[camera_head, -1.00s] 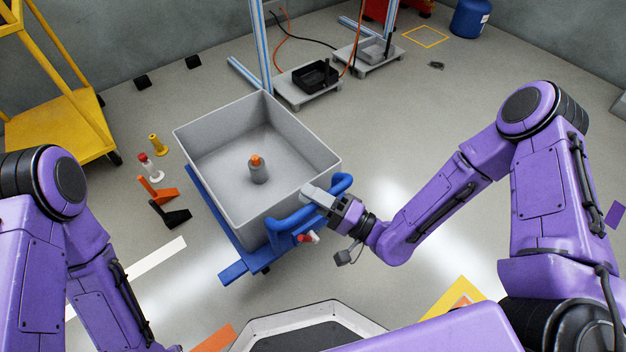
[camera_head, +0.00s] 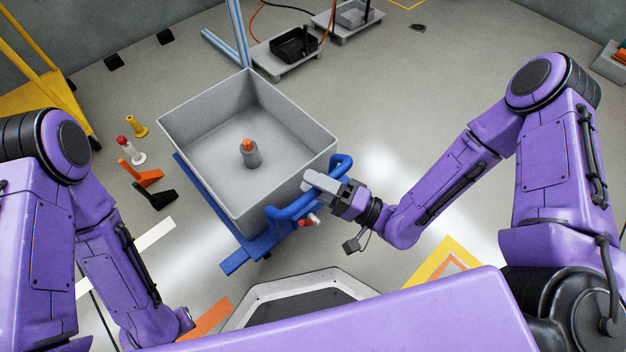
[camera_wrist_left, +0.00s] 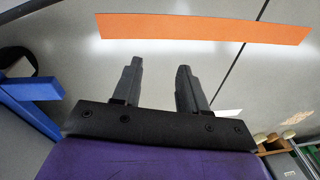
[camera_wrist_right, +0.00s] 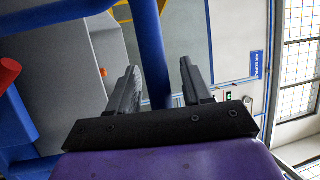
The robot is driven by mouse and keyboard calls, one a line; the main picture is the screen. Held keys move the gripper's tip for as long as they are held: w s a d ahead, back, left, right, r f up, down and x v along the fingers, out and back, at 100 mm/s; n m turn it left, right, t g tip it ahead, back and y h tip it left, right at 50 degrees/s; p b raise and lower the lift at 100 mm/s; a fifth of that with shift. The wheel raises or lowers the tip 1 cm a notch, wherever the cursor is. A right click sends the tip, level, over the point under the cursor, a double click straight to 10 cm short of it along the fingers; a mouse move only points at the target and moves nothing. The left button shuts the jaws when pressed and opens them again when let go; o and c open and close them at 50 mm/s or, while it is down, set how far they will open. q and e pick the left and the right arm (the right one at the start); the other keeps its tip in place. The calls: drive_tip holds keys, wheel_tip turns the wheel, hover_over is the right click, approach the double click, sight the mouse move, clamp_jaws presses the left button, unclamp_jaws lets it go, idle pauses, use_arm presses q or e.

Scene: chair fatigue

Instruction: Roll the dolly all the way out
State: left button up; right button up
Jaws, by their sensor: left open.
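The dolly (camera_head: 240,262) has a blue frame and carries a large open grey tub (camera_head: 215,195). Its blue handle (camera_head: 341,165) is on the side nearest my right arm. My right gripper (camera_head: 327,190) is at this handle. In the left wrist view my left gripper (camera_wrist_left: 156,80) is open and empty above the floor, with a blue part (camera_wrist_left: 32,90) at the left edge. The left fingers are hidden in the head view.
A grey, orange-topped cylinder (camera_head: 249,153) stands in the tub. Small posts (camera_head: 132,150) and orange and black wedges (camera_head: 150,188) are left of the dolly. Low platforms (camera_head: 288,60) stand behind it. A yellow cart (camera_head: 40,95) is at left. Floor right of the tub is clear.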

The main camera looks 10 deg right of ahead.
drive_tip(key=shift+a, duration=0.1)
use_arm(q)
drive_tip(key=shift+w+a+r+n+t+y+p, duration=0.15)
drive_tip(key=shift+w+r+n+t+y+p, duration=0.15)
drive_tip(key=shift+w+r+n+t+p, duration=0.3)
drive_tip(key=shift+w+a+r+n+t+y+p, duration=0.1)
drive_tip(key=shift+w+r+n+t+y+p, duration=0.2)
drive_tip(key=shift+w+r+n+t+p, duration=0.25)
use_arm(e)
drive_tip(key=v, duration=1)
drive_tip(key=shift+d, duration=0.3)
use_arm(q)
drive_tip(key=shift+r, duration=0.15)
use_arm(e)
drive_tip(key=shift+s, duration=0.1)
